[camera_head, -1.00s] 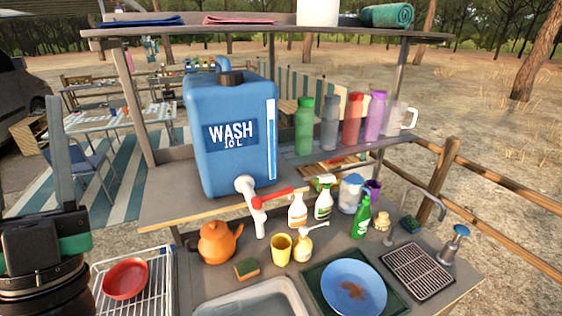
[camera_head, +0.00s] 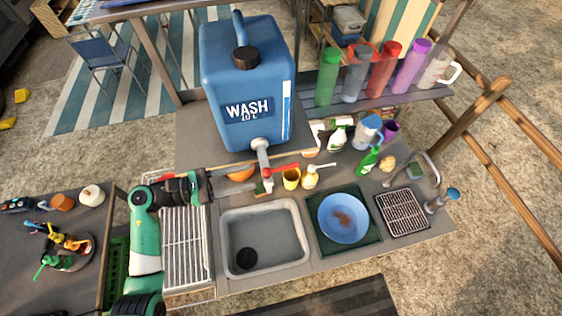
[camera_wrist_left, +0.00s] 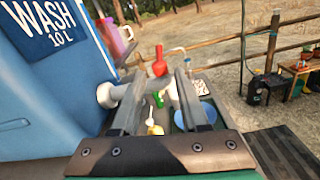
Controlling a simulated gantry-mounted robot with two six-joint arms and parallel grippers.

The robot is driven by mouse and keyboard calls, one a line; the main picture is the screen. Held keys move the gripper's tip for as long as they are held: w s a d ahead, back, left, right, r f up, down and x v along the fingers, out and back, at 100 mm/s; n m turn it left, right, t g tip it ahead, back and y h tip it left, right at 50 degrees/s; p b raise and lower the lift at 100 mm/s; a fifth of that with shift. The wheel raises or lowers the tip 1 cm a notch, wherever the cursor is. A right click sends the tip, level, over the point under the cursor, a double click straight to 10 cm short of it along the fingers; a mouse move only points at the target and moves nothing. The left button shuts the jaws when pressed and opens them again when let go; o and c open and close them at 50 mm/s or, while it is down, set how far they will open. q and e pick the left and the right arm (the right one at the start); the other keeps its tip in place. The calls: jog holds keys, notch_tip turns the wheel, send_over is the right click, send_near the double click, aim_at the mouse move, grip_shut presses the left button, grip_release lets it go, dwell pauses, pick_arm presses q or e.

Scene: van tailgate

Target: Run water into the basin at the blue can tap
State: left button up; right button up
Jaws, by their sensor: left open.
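The blue can (camera_head: 245,85) stands on the shelf behind the basin. My right gripper is out of view.
An orange kettle (camera_head: 241,174) is partly hidden behind my gripper. A yellow cup (camera_head: 291,179) and soap pump (camera_head: 310,178) stand just right of the tap. A blue plate (camera_head: 343,217) lies right of the basin, a wire rack (camera_head: 187,250) left of it.

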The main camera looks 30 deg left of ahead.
aim_at(271, 171)
pick_arm(q)
jog(key=p+x, duration=0.1)
jog(key=x, duration=0.8)
jog(key=shift+w+d, duration=0.1)
grip_shut()
jog(key=shift+r, duration=0.1)
dwell(0.9)
